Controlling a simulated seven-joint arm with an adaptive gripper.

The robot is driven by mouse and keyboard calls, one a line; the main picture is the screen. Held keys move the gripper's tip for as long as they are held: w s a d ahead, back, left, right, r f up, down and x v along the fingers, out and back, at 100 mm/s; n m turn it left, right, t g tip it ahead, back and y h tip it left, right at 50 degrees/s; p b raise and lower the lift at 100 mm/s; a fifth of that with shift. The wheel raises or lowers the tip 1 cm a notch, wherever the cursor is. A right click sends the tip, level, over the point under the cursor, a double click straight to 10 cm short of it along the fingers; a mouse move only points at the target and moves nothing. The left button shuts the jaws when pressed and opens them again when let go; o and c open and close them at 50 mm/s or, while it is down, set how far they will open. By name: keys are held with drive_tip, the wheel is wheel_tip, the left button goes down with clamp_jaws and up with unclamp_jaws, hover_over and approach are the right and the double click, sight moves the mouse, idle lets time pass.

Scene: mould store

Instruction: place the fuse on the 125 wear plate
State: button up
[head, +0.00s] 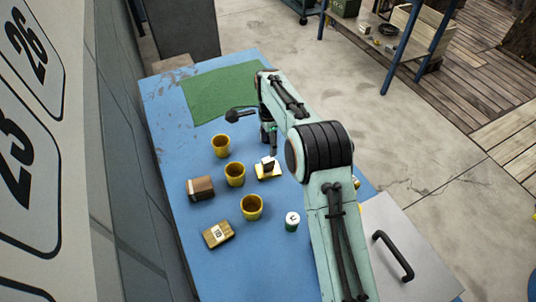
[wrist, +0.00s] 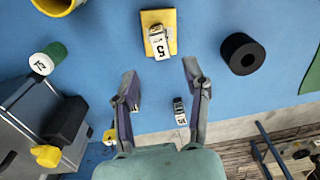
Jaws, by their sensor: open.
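A yellow plate (wrist: 172,20) lies on the blue table with a small block (wrist: 160,42) on it; the block's white label reads 5. The plate also shows in the head view (head: 275,174). I cannot read 125 on any plate. A small dark piece (wrist: 179,104) with a white label lies near the table edge in the wrist view; I cannot tell if it or the block is the fuse. My gripper (wrist: 160,70) is open, with nothing between its fingertips. The plate and block show just beyond the fingertips. In the head view my arm hides part of the table.
Yellow cups (head: 235,175), a brown box (head: 200,188), a tan labelled box (head: 217,234) and a green, white-topped can (head: 292,221) stand left of and below the plate. A black ring (wrist: 243,54) lies to its right in the wrist view. A green mat (head: 220,92) covers the far end.

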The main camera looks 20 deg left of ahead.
sight(268, 159)
drive_tip(key=s+d+r+n, duration=0.2)
drive_tip(key=s+d+r, duration=0.2)
drive_tip(key=d+r, duration=0.65)
drive_tip(key=s+d+r+n, duration=0.3)
drive_tip(key=s+d+r, duration=0.3)
drive_tip(key=s+d, duration=0.15)
drive_tip(key=s+d+f+n, duration=0.1)
drive_tip(key=s+d+n, duration=0.1)
drive_tip(key=s, duration=0.8)
drive_tip(key=s+d+f+n, duration=0.2)
drive_tip(key=s+d, duration=0.3)
drive_tip(key=s, duration=0.5)
drive_tip(key=shift+n+y, duration=0.4)
drive_tip(key=shift+n, duration=0.2)
